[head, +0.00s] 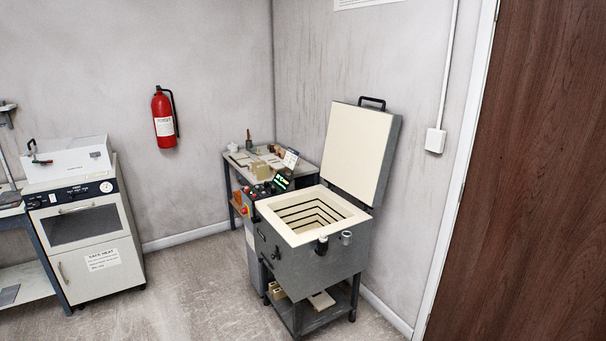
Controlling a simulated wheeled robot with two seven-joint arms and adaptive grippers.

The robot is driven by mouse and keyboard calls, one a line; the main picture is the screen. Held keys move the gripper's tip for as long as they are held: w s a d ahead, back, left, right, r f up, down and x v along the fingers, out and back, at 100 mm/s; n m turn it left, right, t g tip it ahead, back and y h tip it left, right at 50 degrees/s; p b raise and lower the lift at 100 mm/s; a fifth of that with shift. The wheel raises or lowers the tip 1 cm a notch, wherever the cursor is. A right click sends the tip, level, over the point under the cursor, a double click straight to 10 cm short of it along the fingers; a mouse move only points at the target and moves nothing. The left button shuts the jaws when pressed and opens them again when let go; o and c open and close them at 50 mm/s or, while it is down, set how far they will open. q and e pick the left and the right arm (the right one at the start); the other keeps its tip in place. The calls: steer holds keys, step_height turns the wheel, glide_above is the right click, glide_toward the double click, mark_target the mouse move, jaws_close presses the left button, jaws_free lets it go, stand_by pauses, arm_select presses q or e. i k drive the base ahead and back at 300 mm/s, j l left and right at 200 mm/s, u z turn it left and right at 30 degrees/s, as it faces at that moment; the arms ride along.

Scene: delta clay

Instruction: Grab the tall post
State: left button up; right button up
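No gripper of mine shows in the head view. Several small cream and tan pieces (262,167) lie or stand close together on the grey side table (232,158) in the corner, behind the kiln. They are too small to tell which, if any, is the tall post. The kiln (322,262) stands open in front of that table. Its lid (357,150) is raised and its stepped cream chamber looks empty from here. A tan block (276,290) and a pale flat piece (321,300) lie on the shelf under the kiln.
A control box (268,188) with a lit green display stands left of the kiln. A white oven (88,240) stands at the left, a brown door (535,180) at the right. The floor (195,285) between is clear.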

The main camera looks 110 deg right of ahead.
mark_target(263, 172)
steer(key=z, duration=3.3)
